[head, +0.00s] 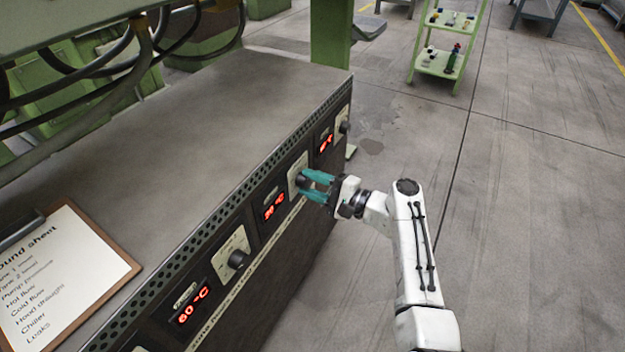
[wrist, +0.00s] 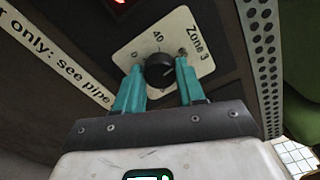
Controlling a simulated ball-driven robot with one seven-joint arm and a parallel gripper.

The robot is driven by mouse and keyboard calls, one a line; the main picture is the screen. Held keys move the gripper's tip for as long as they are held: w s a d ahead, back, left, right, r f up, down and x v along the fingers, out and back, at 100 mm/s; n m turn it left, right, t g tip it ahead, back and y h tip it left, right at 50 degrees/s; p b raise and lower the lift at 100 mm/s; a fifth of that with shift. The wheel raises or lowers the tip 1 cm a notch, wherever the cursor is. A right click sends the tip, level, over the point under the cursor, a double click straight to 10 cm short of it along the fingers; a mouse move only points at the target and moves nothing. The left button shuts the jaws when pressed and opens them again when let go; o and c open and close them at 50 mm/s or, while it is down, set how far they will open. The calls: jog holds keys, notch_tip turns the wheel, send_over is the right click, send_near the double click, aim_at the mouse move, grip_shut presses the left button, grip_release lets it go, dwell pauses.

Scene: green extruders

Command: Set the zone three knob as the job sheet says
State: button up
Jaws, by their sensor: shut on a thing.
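The zone three knob (wrist: 160,70) is black and round, on a cream plate (wrist: 140,47) marked "Zone 3" with a dial scale in the wrist view. My gripper (wrist: 162,78) has its teal fingers on either side of the knob and is shut on it. In the head view my gripper (head: 307,184) reaches the panel front from the right, and its fingers partly hide the knob. A red display (head: 274,206) left of that plate seems to read 38 °C. The knob's exact pointer setting is hard to tell.
A clipboard (head: 62,270) headed "ound sheet", partly cut off, lies on the cabinet top (head: 215,125). Another black knob (head: 238,259) and a 60 °C display (head: 193,306) are nearer. A green cart (head: 440,62) stands behind. The floor at right is clear.

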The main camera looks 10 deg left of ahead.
jog(key=shift+m, duration=0.6)
jog(key=o, duration=1)
jog(key=shift+o, duration=0.2)
jog(key=shift+p, duration=0.3)
jog(key=p+v, duration=0.2)
jog(key=v, duration=0.8)
jog(key=shift+d+p, duration=0.4)
jog(key=shift+s, duration=0.1)
